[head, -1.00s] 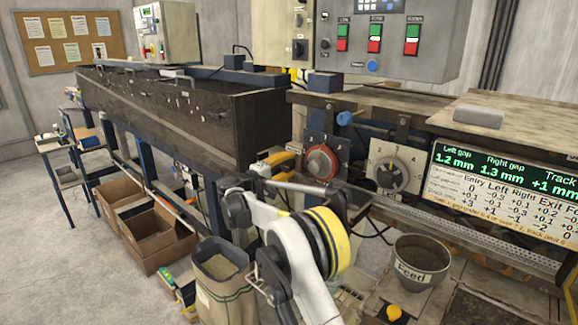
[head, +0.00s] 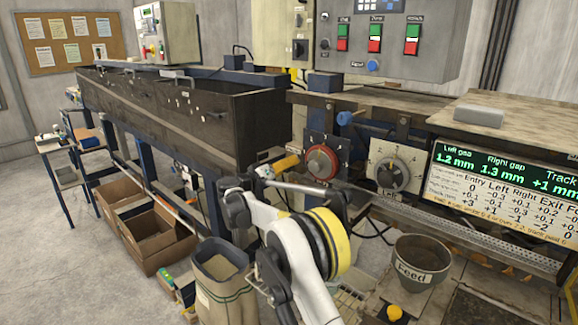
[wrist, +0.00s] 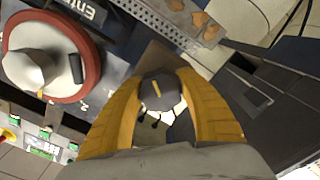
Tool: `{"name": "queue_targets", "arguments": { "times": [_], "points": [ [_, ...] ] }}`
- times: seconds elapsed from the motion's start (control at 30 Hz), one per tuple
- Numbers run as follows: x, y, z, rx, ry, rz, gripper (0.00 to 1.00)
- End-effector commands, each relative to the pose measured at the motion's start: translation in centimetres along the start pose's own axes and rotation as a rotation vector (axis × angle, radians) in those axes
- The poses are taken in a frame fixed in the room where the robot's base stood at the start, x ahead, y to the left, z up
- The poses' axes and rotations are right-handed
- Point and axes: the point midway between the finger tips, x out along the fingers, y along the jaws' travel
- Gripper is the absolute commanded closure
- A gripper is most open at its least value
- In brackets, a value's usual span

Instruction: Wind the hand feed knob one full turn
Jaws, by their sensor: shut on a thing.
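A round dark grey knob (wrist: 157,99) with a yellow mark on its face sits between my fingers in the wrist view. I take it to be the hand feed knob. My gripper (wrist: 161,88) is shut on it, with one yellow finger on each side. In the head view my gripper (head: 287,165) is at the machine's front, just left of the red-rimmed dial. The knob cannot be made out there, hidden behind the gripper and arm.
The red-rimmed dial (head: 322,162) is close to my gripper and also shows in the wrist view (wrist: 75,65). A grey dial (head: 396,170) is farther right. A Feed pot (head: 415,262) and an open sack (head: 221,275) stand below. A perforated rail (head: 460,235) runs along the front.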

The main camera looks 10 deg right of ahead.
Motion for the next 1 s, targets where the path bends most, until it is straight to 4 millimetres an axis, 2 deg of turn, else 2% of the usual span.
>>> {"name": "queue_targets", "arguments": {
  "times": [0.6, 0.63, 0.67, 1.0],
  "points": [
    [-0.05, -0.09, 0.12, 0.048, -0.002, -0.001, 0.89],
    [-0.05, -0.09, 0.13, 0.048, -0.003, -0.001, 0.56],
    [-0.05, -0.09, 0.13, 0.048, -0.003, -0.001, 0.47],
    [-0.24, -0.06, 0.03, 0.046, -0.001, -0.001, 0.46]
  ]
}}
